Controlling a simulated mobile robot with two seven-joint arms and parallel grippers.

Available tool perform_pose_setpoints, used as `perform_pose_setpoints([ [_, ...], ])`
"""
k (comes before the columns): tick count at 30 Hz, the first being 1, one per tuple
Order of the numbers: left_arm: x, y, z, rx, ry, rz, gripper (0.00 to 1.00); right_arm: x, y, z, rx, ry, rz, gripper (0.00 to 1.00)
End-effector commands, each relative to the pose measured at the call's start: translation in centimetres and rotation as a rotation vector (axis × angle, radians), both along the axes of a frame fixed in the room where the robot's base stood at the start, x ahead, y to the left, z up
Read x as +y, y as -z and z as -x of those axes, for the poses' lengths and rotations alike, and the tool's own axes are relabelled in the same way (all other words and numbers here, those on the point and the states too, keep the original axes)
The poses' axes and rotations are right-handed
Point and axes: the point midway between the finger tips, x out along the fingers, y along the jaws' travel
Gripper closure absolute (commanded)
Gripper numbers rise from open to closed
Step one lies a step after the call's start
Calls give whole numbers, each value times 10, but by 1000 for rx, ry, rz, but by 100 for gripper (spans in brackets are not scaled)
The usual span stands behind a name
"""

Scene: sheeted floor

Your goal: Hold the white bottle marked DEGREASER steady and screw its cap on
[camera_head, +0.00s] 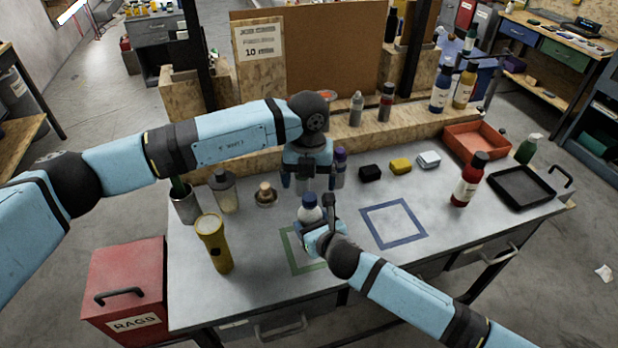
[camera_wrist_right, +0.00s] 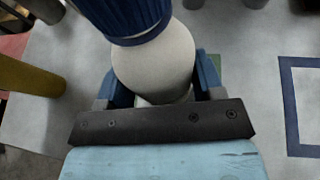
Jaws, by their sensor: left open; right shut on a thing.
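The white bottle (camera_head: 309,213) stands upright at the green square on the workbench; its label is hidden from me. A blue ribbed cap (camera_head: 309,200) sits on top of it; the cap also shows large in the right wrist view (camera_wrist_right: 125,15). I cannot tell how tightly it is seated. My right gripper (camera_head: 311,228) is shut around the body of the white bottle (camera_wrist_right: 155,65), one finger on each side. My left gripper (camera_head: 304,183) is open and empty, pointing down just above and behind the cap, apart from it.
A yellow cylinder (camera_head: 213,243) stands left of the green square (camera_head: 287,250). An empty blue square (camera_head: 393,224) lies to the right. A red bottle (camera_head: 468,180), a black tray (camera_head: 521,187) and an orange bin (camera_head: 476,141) are further right. Several bottles and small blocks line the back.

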Motion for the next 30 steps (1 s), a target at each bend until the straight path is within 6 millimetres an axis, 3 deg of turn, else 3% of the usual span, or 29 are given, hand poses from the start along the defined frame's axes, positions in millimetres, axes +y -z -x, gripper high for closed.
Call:
perform_pose_setpoints([
  [5, 0, -15, -1, -1, 0, 0, 10, 0, -1, 0, -1, 0, 0, 100],
  [18, 2, -102, -3, -2, 0, 0, 10, 0, 0, 0, -1, 0, 0, 100],
  [24, 2, -119, -3, 0, 0, 0, 10, 0, 0, 0, -1, 0, 0, 100],
  [30, 2, -120, -3, 0, 0, 0, 10, 0, 0, 0, -1, 0, 0, 100],
])
